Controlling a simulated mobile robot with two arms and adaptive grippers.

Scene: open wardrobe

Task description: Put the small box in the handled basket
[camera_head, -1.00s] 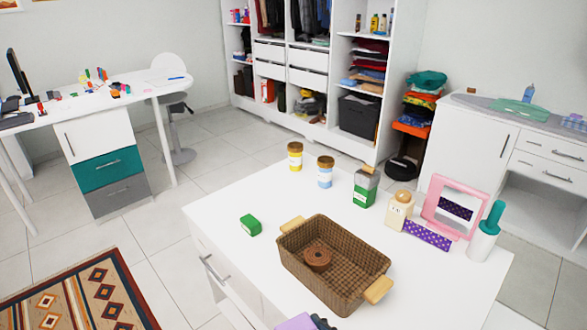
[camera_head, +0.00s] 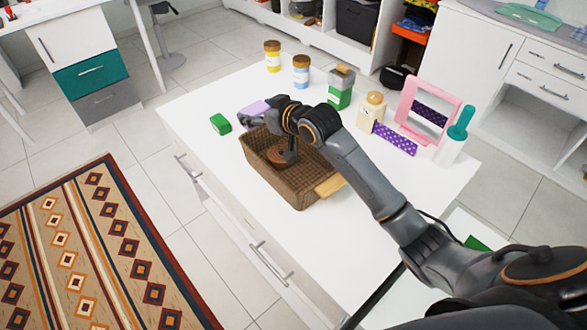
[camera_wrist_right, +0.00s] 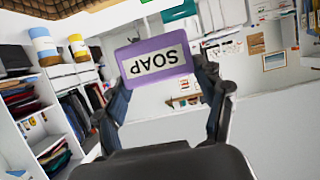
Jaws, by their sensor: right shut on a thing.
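My right gripper (camera_head: 252,117) is shut on a small purple box (camera_head: 258,107) at the far left end of the basket. In the right wrist view this purple box (camera_wrist_right: 155,61) sits between the two fingers, its white label reading SOAP upside down. The brown woven handled basket (camera_head: 270,180) stands on the white table, with one wooden handle at its near right end. My right forearm and wrist pass over it and hide its far side and other handle. A small green box (camera_head: 220,123) lies left of the basket. My left gripper is not in view.
A cream bottle (camera_head: 371,110), a pink frame (camera_head: 428,108) and a teal-topped white bottle (camera_head: 455,137) stand right. The table's left front is clear.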

